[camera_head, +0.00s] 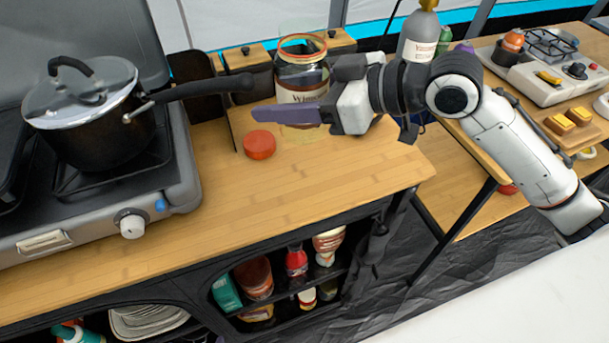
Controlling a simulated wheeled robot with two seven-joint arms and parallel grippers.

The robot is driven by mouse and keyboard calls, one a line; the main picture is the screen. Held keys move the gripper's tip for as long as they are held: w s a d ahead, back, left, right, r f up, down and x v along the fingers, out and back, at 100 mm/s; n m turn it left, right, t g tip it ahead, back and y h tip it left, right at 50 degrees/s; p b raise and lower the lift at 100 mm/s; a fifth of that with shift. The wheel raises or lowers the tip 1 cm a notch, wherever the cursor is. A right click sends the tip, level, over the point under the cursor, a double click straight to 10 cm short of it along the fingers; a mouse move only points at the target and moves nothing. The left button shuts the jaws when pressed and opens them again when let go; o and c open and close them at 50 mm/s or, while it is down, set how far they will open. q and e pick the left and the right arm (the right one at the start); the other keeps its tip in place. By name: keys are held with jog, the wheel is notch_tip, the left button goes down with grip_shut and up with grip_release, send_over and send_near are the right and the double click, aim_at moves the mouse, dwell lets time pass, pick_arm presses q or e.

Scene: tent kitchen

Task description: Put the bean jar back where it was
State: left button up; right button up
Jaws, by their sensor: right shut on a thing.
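A glass jar (302,72) with a red-orange rim and a partly hidden label stands upright at the back of the wooden counter. I take it to be the bean jar; its contents look dark. My right gripper (268,112) reaches in from the right, with one purple finger across the front of the jar's lower part. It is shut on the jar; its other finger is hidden. Whether the jar's base touches the counter is hidden. A round red lid (260,144) lies on the counter in front of the jar. My left gripper is not in view.
A lidded pot (95,110) sits on the stove (180,170) at left, its handle pointing towards the jar. Wooden-lidded canisters (248,58) stand behind the jar. A grey bottle (418,38) is behind my right arm. The counter's front (300,205) is clear.

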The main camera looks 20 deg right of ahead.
notch_tip(320, 180, down, 5)
jog(key=shift+f+b, duration=0.15)
jog(key=shift+b, duration=0.15)
jog(key=shift+f, duration=0.6)
notch_tip(320, 180, down, 4)
jog(key=shift+r, duration=0.2)
pick_arm(q)
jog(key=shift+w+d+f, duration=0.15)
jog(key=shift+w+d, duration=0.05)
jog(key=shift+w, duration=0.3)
jog(key=shift+b, duration=0.3)
pick_arm(e)
jog(key=o, duration=1.3)
jog(key=shift+f, duration=0.15)
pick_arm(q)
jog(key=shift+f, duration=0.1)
